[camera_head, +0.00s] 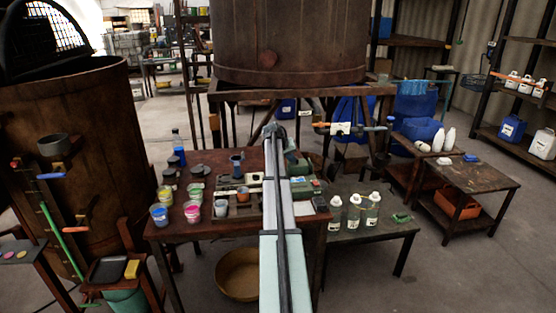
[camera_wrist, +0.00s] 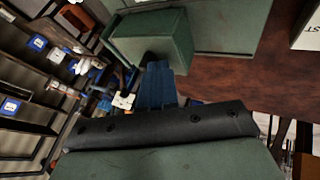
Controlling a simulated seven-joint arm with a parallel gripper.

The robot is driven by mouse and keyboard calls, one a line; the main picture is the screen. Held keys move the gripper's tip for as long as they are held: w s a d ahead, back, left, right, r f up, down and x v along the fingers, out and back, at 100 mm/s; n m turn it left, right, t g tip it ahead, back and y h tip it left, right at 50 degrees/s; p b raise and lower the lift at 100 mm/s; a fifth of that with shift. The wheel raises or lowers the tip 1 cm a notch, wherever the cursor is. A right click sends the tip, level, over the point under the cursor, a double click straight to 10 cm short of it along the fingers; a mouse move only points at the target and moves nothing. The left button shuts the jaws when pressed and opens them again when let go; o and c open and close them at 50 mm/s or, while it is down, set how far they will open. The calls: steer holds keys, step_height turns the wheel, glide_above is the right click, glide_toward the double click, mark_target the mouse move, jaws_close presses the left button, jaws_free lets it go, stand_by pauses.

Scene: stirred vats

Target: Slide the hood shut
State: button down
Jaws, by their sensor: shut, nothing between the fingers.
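A dark green block-shaped piece (camera_wrist: 148,38), which looks like the hood, stands on a flat green surface (camera_wrist: 225,25) in the wrist view. In the head view a green device (camera_head: 297,165) sits on the brown table, partly hidden behind my arm. My gripper (camera_wrist: 158,66) shows as narrow blue fingers, shut and empty, with their tips at the near lower edge of the block. I cannot tell whether they touch it. In the head view the gripper's end (camera_head: 273,130) is above the table's back edge. How far the hood is open cannot be made out.
White bottles (camera_head: 353,210) stand on a low table to the right. A yellow basin (camera_head: 238,275) lies below.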

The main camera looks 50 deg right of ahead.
steer(key=shift+s+d, duration=0.65)
steer(key=shift+s, duration=0.05)
steer(key=w+a, duration=0.3)
steer(key=shift+w+a, duration=0.1)
steer(key=v, duration=1)
